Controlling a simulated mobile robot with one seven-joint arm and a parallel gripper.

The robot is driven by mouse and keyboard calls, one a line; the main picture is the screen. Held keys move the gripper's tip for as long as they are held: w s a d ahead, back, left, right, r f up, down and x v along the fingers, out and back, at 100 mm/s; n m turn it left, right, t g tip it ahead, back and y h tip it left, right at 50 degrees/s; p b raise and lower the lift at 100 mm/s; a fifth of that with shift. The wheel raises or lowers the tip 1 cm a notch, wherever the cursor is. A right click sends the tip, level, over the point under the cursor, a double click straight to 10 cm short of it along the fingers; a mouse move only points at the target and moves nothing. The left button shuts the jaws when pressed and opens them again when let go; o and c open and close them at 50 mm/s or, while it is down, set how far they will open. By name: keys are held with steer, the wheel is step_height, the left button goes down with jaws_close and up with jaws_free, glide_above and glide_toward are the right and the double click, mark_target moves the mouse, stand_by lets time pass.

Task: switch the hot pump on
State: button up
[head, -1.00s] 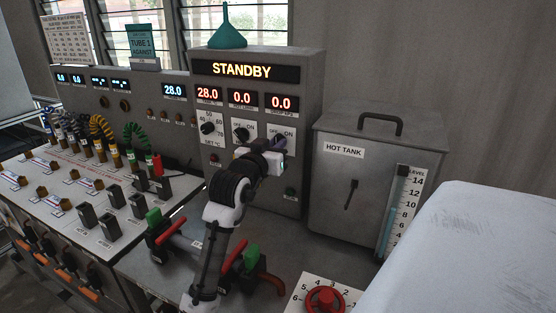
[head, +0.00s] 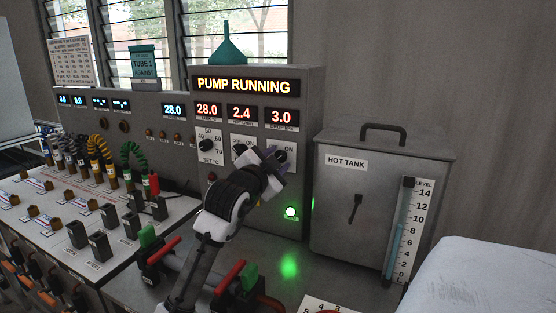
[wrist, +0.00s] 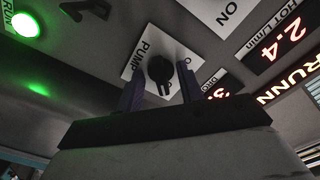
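The pump switch is a black rotary knob (wrist: 160,74) on a white plate marked PUMP in the wrist view. My gripper (wrist: 162,92) has one finger on each side of the knob, with visible gaps, so it is open around it. In the head view my gripper (head: 277,158) is at the right switch plate, covering much of it; ON shows at its right. The display (head: 244,86) reads PUMP RUNNING. A green run lamp (head: 291,212) is lit, also in the wrist view (wrist: 26,25). The small readouts show 28.0, 2.4 and 3.0.
The second switch plate (head: 241,146) and the temperature dial (head: 206,145) are close left of my gripper. The hot tank (head: 335,210) stands to the right, with a level gauge (head: 397,240). Red-handled valves (head: 229,278) with green knobs are below my arm.

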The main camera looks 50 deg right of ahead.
steer(key=shift+a, duration=0.1)
steer(key=v, duration=0.3)
steer(key=shift+s+a+b, duration=0.1)
steer(key=shift+a+b, duration=0.3)
steer(key=shift+r, duration=0.15)
step_height(320, 180, up, 12)
steer(key=a+p, duration=0.3)
steer(key=p, duration=0.5)
steer(key=shift+s, duration=0.45)
steer(key=shift+d, duration=0.1)
